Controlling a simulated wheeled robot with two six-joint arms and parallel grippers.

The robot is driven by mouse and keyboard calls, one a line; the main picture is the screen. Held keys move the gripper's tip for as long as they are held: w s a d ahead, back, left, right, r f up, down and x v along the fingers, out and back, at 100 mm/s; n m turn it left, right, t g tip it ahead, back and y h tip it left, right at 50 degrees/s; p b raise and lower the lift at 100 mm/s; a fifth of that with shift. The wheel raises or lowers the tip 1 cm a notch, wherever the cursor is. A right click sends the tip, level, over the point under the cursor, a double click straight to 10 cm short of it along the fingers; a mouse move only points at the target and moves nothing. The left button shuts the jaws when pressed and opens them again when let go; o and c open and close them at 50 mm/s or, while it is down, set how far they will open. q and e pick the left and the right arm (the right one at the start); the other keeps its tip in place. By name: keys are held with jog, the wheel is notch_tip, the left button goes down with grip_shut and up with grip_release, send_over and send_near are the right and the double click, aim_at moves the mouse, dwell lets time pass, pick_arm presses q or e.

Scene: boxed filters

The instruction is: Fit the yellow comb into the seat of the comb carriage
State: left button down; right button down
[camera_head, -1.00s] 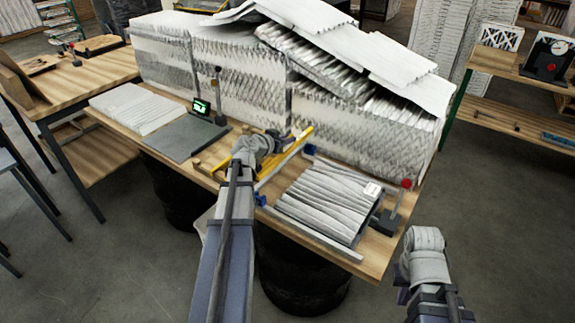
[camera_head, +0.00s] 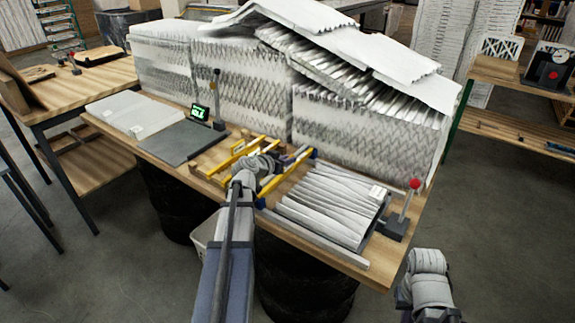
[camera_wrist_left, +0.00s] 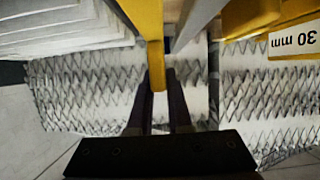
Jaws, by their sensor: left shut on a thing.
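My left gripper (camera_head: 290,158) reaches over the bench from the left, at the far part of the comb carriage. In the left wrist view its two dark fingers (camera_wrist_left: 167,85) are shut on the yellow comb (camera_wrist_left: 142,25), whose narrow end shows between them. In the head view the yellow comb (camera_head: 270,186) is a long bar lying along the carriage's blue-ended rail (camera_head: 261,203). My wrist covers part of both. I cannot tell whether the comb is down in the seat or just above it. Only my right forearm and wrist show, at lower right.
Other yellow pieces (camera_head: 238,150) lie left of my wrist; one yellow piece with a 30 mm label (camera_wrist_left: 292,42) is close by. A pleated filter pack (camera_head: 325,205) lies right of the carriage. Stacked filters (camera_head: 365,130) wall the back.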

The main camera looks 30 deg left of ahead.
pick_arm(q)
jog(key=shift+r, duration=0.1)
jog(key=c, duration=0.8)
grip_release()
jog(key=shift+c, duration=0.2)
jog(key=shift+r, duration=0.15)
jog(key=p+v, duration=0.4)
jog(key=v, duration=0.8)
jog(key=shift+p, duration=0.35)
